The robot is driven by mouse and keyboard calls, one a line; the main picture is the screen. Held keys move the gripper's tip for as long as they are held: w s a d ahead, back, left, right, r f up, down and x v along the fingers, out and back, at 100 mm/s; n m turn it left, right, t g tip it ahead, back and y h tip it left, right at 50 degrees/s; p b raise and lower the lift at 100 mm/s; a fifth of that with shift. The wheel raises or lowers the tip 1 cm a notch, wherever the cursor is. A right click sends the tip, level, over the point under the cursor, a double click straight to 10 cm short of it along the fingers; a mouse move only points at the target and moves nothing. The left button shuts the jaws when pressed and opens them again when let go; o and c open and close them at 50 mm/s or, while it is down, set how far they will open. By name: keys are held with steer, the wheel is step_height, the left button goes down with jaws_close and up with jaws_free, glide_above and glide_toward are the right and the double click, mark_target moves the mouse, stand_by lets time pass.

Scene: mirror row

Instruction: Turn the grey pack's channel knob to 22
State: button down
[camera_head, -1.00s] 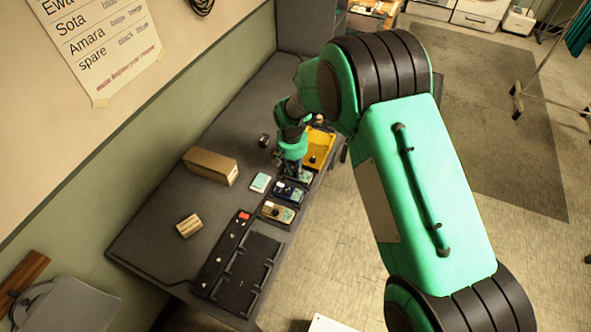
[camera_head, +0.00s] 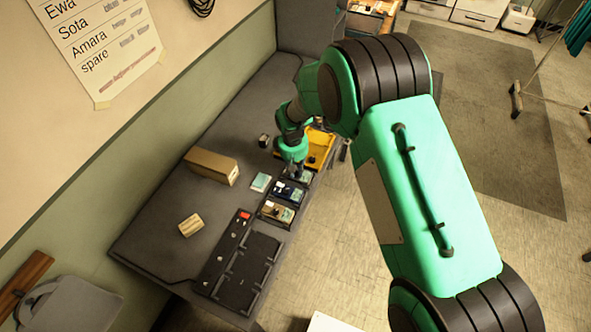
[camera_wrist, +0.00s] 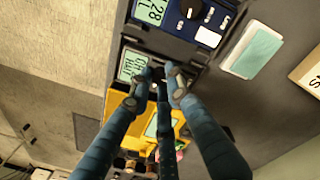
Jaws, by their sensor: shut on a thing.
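The grey pack (camera_wrist: 133,64) lies in the tray beyond the blue pack, its pale display partly visible in the wrist view; I cannot read its number. It also shows in the head view (camera_head: 305,177), partly under my gripper. My gripper (camera_wrist: 163,72) is over the grey pack, its fingers closed at the place of the channel knob. The knob is hidden between the fingertips, so its pointer cannot be seen. In the head view, my gripper (camera_head: 297,172) points down at the pack.
A blue pack (camera_head: 288,190) with a lit display and black knob sits beside the grey one, then a tan pack (camera_head: 277,212). A cardboard box (camera_head: 211,166) and a teal-topped pad (camera_head: 260,183) lie to the left.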

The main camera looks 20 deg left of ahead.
stand_by(0.3)
steer(key=c, duration=1.6)
jaws_free()
steer(key=shift+m, duration=0.4)
steer(key=shift+m+b, duration=0.4)
steer(key=shift+m, duration=0.8)
steer(key=m+b, duration=0.1)
steer(key=m, duration=0.3)
step_height(320, 180, up, 14)
steer(key=r+p, duration=0.1)
steer(key=p, duration=0.1)
steer(key=shift+w+d+r+m+t+y+b, duration=0.15)
steer(key=shift+d+r+m, duration=0.2)
steer(key=shift+d+r, duration=2.05)
steer(key=shift+d+r+m+t+y+b, duration=0.15)
steer(key=shift+d+r+m, duration=0.15)
steer(key=shift+d+r, duration=2.15)
steer(key=shift+w+d+r+m+b, duration=0.15)
steer(key=shift+d+r+m, duration=0.2)
steer(key=shift+d+r, duration=2.05)
